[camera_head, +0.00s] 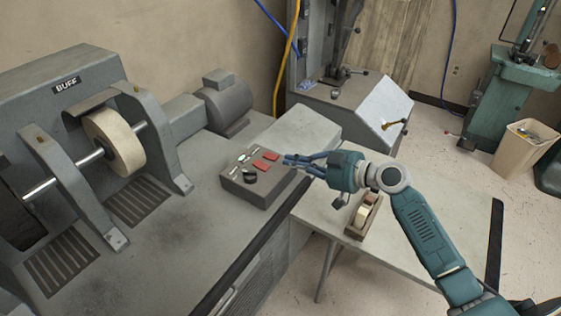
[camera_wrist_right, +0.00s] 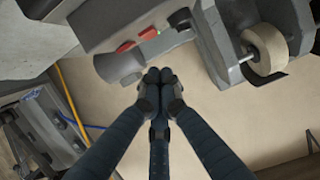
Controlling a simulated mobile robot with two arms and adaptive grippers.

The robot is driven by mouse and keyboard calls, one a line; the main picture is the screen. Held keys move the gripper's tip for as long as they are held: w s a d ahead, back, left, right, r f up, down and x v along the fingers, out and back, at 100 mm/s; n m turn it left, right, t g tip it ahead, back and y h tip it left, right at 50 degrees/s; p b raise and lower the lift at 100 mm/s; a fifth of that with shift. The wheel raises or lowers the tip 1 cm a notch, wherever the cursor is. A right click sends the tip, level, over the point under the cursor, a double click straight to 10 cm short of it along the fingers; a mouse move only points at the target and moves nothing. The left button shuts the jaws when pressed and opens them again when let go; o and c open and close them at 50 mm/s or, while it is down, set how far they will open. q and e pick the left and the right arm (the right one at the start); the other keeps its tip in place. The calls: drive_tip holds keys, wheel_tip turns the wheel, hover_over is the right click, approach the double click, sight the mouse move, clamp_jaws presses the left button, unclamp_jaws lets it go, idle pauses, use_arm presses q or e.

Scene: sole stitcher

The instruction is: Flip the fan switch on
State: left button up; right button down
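A grey control box (camera_head: 258,181) sits on the buffing machine's bench in the head view. It has red rocker switches (camera_head: 266,157), a black knob (camera_head: 250,176) and small pale labels, too small to read, so I cannot tell which switch is the fan's. The red switches (camera_wrist_right: 137,38) also show near the top of the right wrist view. My right gripper (camera_head: 287,159) reaches in from the right, its fingertips just right of the switches; contact is not clear. In the right wrist view its fingers (camera_wrist_right: 153,75) meet at the tips with nothing between them. My left gripper is not in view.
The buffing machine (camera_head: 63,84) with its pale wheel (camera_head: 113,141) and motor (camera_head: 226,103) stands left of and behind the box. A bin (camera_head: 521,148) stands far right.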

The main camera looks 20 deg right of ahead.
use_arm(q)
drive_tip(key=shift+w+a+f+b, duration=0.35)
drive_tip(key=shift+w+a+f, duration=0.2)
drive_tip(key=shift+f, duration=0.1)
use_arm(e)
drive_tip(key=v, duration=0.3)
drive_tip(key=shift+s+d+f, duration=0.1)
drive_tip(key=shift+s+f, duration=0.05)
drive_tip(key=shift+s, duration=0.15)
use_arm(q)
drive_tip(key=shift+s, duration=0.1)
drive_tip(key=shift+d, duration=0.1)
